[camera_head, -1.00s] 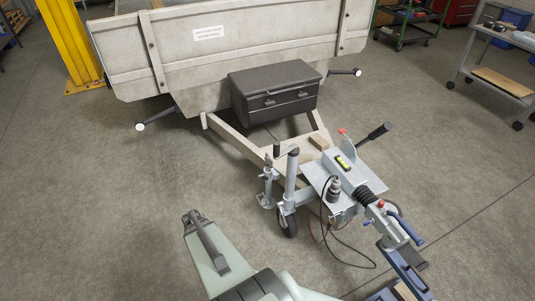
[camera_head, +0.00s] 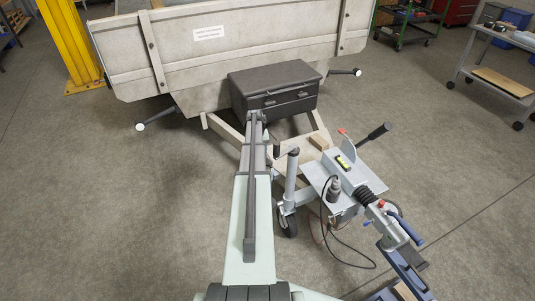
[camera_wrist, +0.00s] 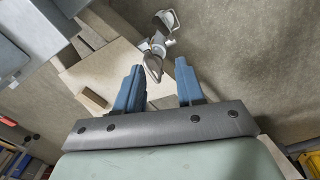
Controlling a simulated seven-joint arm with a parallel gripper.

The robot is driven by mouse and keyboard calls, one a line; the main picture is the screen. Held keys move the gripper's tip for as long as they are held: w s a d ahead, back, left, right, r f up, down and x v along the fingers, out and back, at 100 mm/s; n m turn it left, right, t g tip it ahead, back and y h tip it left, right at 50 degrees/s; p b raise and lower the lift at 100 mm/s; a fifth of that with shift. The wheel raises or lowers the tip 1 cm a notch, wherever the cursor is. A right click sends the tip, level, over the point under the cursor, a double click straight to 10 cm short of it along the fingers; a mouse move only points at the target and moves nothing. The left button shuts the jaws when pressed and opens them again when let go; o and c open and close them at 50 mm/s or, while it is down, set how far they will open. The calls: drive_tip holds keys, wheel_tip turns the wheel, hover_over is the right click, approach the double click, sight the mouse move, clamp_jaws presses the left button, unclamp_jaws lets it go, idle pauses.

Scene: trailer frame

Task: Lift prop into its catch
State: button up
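In the wrist view, a grey metal fitting that looks like the prop (camera_wrist: 160,42) hangs beside the pale trailer frame (camera_wrist: 101,76), with a loop-shaped handle (camera_wrist: 153,66) at its near end. My gripper (camera_wrist: 158,66) is open, with one blue finger on each side of the loop handle. No contact with it can be made out. In the head view my arm covers the prop and my gripper. I cannot clearly make out the catch.
The jockey wheel post (camera_head: 290,178) stands just right of my arm. A grey hitch plate (camera_head: 318,178) with cables lies farther right. A black toolbox (camera_head: 275,90) sits on the frame beyond my arm. A wooden block (camera_wrist: 94,98) lies on the frame. Floor at left is clear.

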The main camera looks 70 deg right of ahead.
drive_tip(key=n, duration=0.2)
hover_over(268, 155)
drive_tip(key=w+a, duration=0.2)
drive_tip(key=w, duration=0.1)
drive_tip(key=shift+n+g, duration=0.4)
drive_tip(key=shift+n, duration=0.3)
drive_tip(key=s+f, duration=0.1)
drive_tip(key=f, duration=0.3)
drive_tip(key=s+d+f, duration=0.1)
drive_tip(key=f, duration=0.8)
drive_tip(key=shift+s+d, duration=0.35)
drive_tip(key=shift+s, duration=0.05)
clamp_jaws()
